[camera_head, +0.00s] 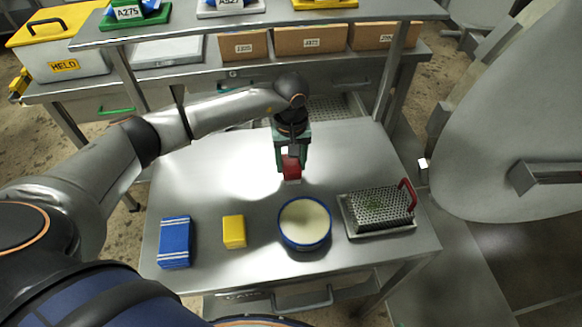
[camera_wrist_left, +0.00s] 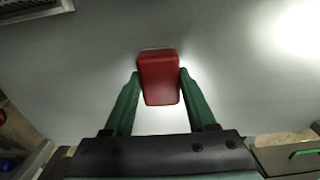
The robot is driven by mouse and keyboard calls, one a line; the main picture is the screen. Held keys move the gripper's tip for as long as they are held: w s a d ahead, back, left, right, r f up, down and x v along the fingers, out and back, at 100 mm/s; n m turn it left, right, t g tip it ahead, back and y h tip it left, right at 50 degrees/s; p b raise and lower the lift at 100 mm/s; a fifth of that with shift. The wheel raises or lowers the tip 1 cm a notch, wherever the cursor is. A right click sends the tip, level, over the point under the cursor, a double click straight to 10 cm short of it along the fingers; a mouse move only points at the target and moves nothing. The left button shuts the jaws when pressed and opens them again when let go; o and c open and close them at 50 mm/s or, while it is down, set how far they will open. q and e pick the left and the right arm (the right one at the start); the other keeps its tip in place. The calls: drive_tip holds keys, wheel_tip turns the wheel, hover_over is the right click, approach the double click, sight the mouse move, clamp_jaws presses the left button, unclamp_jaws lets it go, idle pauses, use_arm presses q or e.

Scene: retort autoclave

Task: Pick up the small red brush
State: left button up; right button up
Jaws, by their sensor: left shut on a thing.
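The small red brush (camera_head: 291,167) is in the middle of the steel table, toward its back part, in the head view. My left gripper (camera_head: 291,158) reaches down over it with its green fingers on either side. In the left wrist view the red brush (camera_wrist_left: 159,78) sits between the two green fingertips of my left gripper (camera_wrist_left: 160,85), which are shut on its sides. A pale edge shows at the brush's far end. I cannot tell whether the brush touches the tabletop. My right gripper is not in view.
On the steel table (camera_head: 200,185) are a blue striped cloth (camera_head: 175,242), a yellow block (camera_head: 234,231), a round blue-rimmed tub (camera_head: 304,224) and a perforated metal box (camera_head: 378,212) with a red handle on a tray. A shelf rack (camera_head: 250,28) stands behind.

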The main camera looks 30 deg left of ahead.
sight(292, 162)
use_arm(q)
drive_tip(key=shift+r, duration=0.15)
clamp_jaws()
drive_tip(key=shift+w+r, duration=0.1)
drive_tip(key=shift+r, duration=0.15)
wheel_tip(292, 162, up, 3)
drive_tip(key=shift+f+b, duration=0.2)
drive_tip(key=shift+b, duration=0.4)
drive_tip(key=s+d+r+b, duration=0.1)
drive_tip(key=s+d+r, duration=0.8)
drive_tip(key=s, duration=0.1)
drive_tip(key=shift+s+d+r+b, duration=0.25)
drive_tip(key=shift+d+r+b, duration=0.05)
drive_tip(key=shift+b, duration=0.05)
